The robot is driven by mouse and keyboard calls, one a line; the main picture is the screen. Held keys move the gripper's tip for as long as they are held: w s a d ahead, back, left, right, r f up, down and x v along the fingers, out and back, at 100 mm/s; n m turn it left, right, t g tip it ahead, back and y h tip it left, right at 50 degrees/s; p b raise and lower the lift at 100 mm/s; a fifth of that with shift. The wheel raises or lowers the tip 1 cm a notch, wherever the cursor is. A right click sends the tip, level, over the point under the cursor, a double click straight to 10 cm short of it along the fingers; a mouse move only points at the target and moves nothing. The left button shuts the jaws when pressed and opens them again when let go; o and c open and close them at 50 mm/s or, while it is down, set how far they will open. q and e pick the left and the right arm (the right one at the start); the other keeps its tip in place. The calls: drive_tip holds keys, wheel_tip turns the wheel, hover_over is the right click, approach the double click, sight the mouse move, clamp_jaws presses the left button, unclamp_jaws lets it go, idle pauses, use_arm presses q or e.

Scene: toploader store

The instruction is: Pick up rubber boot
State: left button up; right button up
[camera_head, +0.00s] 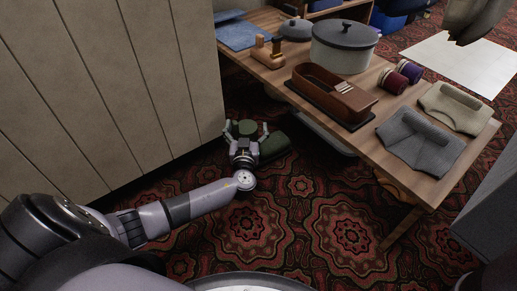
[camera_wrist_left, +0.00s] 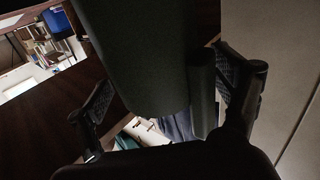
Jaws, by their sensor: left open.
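The dark green rubber boot (camera_head: 274,147) lies low by the table's left side, over the patterned carpet. My left gripper (camera_head: 246,129) is open at the boot, with one finger on each side of a green part of it. My wrist hides some of the boot. In the left wrist view the boot (camera_wrist_left: 145,55) fills the upper middle, between the two spread fingers of the gripper (camera_wrist_left: 165,75). I cannot tell whether the fingers touch it. My right gripper cannot be made out.
A wooden table (camera_head: 395,92) stands to the right of the gripper, holding a large pot (camera_head: 342,52), a brown tray (camera_head: 330,95), two jars and folded grey garments (camera_head: 420,140). A panelled wall (camera_head: 130,85) is close on the left. Carpet (camera_head: 310,220) is clear in front.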

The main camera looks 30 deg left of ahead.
use_arm(q)
drive_tip(key=shift+c, duration=0.3)
drive_tip(key=c, duration=1.9)
